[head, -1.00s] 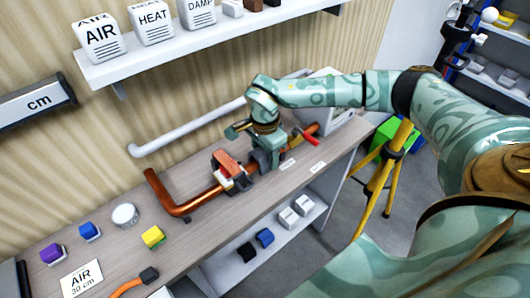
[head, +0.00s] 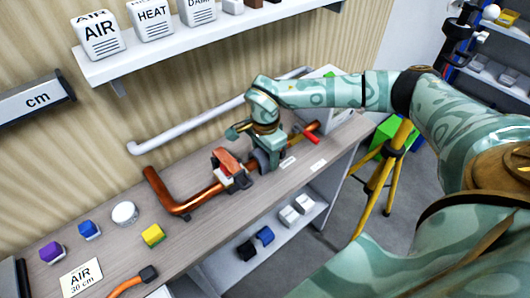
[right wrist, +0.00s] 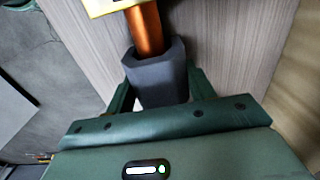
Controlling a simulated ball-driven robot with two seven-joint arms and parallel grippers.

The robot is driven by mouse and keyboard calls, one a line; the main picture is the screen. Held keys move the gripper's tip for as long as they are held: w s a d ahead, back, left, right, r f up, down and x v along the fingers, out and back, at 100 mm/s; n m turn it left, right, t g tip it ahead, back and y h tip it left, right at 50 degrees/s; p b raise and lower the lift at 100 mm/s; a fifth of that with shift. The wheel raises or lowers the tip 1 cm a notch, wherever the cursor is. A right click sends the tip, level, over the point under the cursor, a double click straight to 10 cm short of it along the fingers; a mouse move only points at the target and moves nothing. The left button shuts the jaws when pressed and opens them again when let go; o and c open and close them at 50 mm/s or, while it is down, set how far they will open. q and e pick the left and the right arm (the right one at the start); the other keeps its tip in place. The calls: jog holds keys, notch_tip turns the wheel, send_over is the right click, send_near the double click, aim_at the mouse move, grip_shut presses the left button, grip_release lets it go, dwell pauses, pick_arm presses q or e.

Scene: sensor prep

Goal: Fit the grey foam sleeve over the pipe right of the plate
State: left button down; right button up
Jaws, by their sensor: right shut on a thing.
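The copper pipe (head: 208,197) runs along the bench, bent up at its left end. An orange and white clamp-like part (head: 230,168) sits on it, with a dark plate-like piece at its side. My right gripper (head: 266,158) points down at the pipe just right of this part. It is shut on the grey foam sleeve (right wrist: 158,76), whose sides lie between the fingers in the right wrist view. The pipe (right wrist: 146,28) comes out of the sleeve's far end, so the sleeve appears to be around it. Its underside is hidden. My left gripper is not in view.
A red-handled part (head: 309,134) lies near the pipe's right end. A white pipe (head: 190,124) runs along the wall behind. Blocks, a round white tin (head: 124,213) and an AIR card (head: 82,278) are at the bench's left. A yellow tripod (head: 385,172) stands right of the bench.

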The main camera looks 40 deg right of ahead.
jog(key=shift+f, duration=0.1)
jog(key=o, duration=1.5)
notch_tip(320, 180, up, 7)
jog(key=p, duration=0.6)
